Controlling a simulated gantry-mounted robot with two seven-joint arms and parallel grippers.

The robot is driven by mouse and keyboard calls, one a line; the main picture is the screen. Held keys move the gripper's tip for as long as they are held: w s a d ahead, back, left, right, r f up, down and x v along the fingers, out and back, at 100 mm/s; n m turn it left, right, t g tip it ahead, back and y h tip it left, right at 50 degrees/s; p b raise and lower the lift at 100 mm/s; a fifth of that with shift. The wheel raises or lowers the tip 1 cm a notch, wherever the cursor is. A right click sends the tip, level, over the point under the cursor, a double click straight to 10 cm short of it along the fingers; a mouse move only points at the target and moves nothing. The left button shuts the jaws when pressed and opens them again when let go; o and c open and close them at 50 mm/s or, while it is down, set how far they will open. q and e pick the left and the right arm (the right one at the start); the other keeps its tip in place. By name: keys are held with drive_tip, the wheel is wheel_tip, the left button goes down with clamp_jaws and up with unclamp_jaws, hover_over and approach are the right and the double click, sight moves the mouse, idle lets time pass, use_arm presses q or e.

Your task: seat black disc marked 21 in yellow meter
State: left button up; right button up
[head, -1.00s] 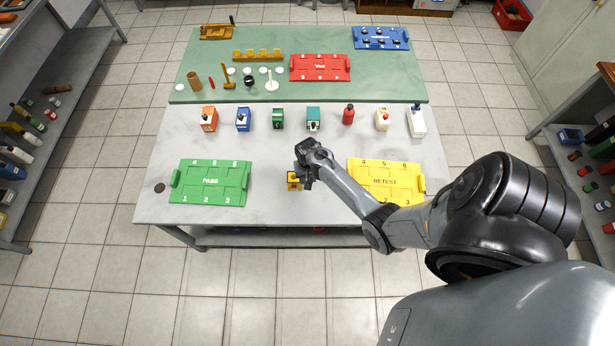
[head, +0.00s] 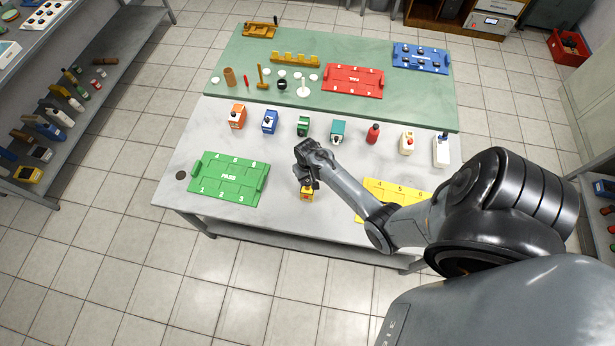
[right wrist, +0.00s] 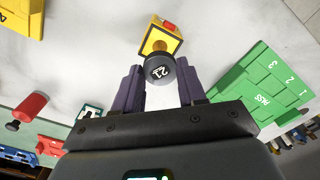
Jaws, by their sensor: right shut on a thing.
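The yellow meter (head: 307,196) stands on the grey front table, between the green PASS tray and the yellow RETEST tray. In the right wrist view the yellow meter (right wrist: 152,36) shows a dark-framed face and a red part on its side. The black disc marked 21 (right wrist: 160,70) is between the two fingers of my right gripper (right wrist: 158,66), its number facing the wrist camera. My right gripper (head: 310,182) is shut on the disc, right at the meter. The disc overlaps the meter's face in view; I cannot tell if they touch. My left gripper is out of view.
The green PASS tray (head: 229,178) lies to the left and the yellow RETEST tray (head: 384,190) to the right, partly behind my arm. A row of coloured meters and bottles, including a teal one (head: 338,131), stands behind. The red tray (head: 353,80) lies on the green mat.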

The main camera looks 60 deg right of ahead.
sight(308, 188)
drive_tip(key=shift+r, duration=0.15)
drive_tip(key=shift+f+b, duration=0.9)
drive_tip(key=shift+f, duration=0.65)
drive_tip(key=shift+f+b, duration=0.7)
drive_tip(key=shift+f, duration=0.6)
drive_tip(key=shift+f+b, duration=0.25)
drive_tip(key=shift+b, duration=0.05)
drive_tip(key=o, duration=1.1)
drive_tip(key=shift+c, duration=0.2)
drive_tip(key=c, duration=0.5)
